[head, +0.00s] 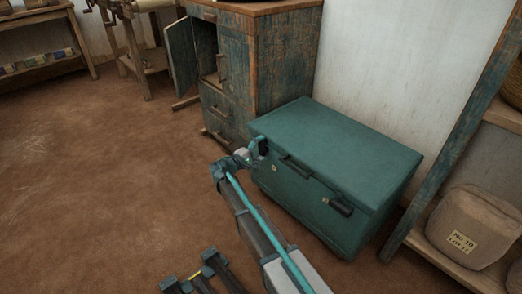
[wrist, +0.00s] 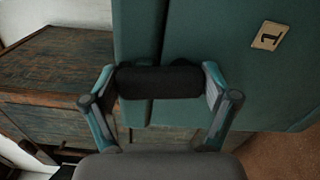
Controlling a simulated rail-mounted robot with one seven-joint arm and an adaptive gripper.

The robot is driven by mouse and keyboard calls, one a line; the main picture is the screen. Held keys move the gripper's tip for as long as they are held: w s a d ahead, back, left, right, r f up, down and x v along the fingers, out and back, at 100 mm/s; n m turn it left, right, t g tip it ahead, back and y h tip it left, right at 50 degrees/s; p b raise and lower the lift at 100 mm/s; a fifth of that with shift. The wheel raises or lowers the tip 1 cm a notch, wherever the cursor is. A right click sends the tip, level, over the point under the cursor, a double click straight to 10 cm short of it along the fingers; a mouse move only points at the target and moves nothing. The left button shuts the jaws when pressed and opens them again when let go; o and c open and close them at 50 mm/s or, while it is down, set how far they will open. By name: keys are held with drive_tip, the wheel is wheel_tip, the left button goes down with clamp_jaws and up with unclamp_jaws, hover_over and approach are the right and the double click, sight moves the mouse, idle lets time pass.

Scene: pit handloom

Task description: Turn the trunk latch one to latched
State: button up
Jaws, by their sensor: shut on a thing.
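The teal trunk (head: 330,160) stands against the wall with its lid down. In the wrist view, latch one is a black rounded bar (wrist: 158,82) lying across the seam between lid and body. A plate marked "1" (wrist: 269,36) is beside it on the trunk front. My gripper (head: 260,149) is at the trunk's left front corner in the head view. In the wrist view its two fingers (wrist: 160,90) are shut on the bar, one at each end. In the head view my gripper mostly hides latch one. A second dark latch (head: 340,207) shows further right.
A dark handle (head: 297,167) is on the trunk front between the latches. A worn wooden cabinet (head: 250,65) with an open door (head: 181,58) stands close on the left. A shelf with a sack (head: 470,225) is on the right. Floor (head: 100,190) at left is clear.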

drive_tip(key=shift+s+d+m+b, duration=0.15)
drive_tip(key=shift+m+b, duration=0.25)
drive_tip(key=shift+m, duration=0.6)
drive_tip(key=o, duration=0.9)
drive_tip(key=shift+o, duration=0.2)
drive_tip(key=shift+s, duration=0.1)
drive_tip(key=v, duration=1.2)
